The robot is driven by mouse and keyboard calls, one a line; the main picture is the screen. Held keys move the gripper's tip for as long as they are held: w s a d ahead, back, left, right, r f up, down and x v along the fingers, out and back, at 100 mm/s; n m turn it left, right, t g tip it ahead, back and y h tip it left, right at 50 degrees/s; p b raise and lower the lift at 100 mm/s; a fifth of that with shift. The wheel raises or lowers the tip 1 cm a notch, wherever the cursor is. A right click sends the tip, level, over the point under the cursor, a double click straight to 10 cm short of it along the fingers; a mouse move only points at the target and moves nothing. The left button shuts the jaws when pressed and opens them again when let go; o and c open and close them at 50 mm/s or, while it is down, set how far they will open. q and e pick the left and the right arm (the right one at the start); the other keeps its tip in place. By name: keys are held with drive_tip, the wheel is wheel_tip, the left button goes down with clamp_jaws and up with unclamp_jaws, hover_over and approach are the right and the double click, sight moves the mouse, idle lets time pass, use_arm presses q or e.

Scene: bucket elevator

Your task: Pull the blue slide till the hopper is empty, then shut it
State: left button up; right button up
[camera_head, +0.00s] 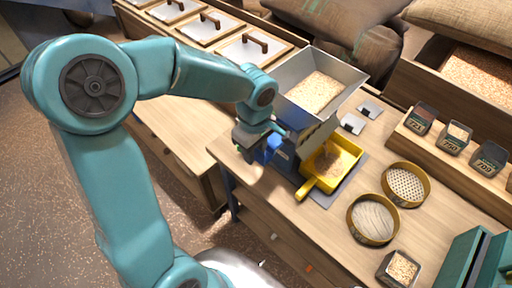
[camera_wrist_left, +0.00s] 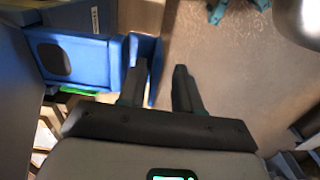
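The metal hopper (camera_head: 337,84) stands on the bench with pale grain (camera_head: 312,92) inside. Below it, the blue slide (camera_head: 285,157) shows beside my left gripper in the head view. In the left wrist view a blue body (camera_wrist_left: 70,62) with an upright blue plate (camera_wrist_left: 155,72) is at the left. My left gripper (camera_wrist_left: 160,87) is open, its two dark fingers apart, with the plate's edge showing between them near the left finger. I cannot tell whether they touch. My right gripper is not seen.
Two round sieves (camera_head: 373,219) and a small grain cup (camera_head: 401,268) stand on the bench at right. A rack of labelled cups (camera_head: 455,138) is at far right. Lidded bins (camera_head: 208,27) and sacks (camera_head: 335,28) are behind. Teal equipment is at lower right.

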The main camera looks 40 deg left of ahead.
use_arm(q)
drive_tip(key=shift+w, duration=0.15)
drive_tip(key=shift+w+a+r, duration=0.1)
drive_tip(key=shift+r, duration=0.2)
wheel_tip(320, 180, up, 16)
drive_tip(key=shift+s+f, duration=0.15)
drive_tip(key=shift+s, duration=0.1)
idle(0.4)
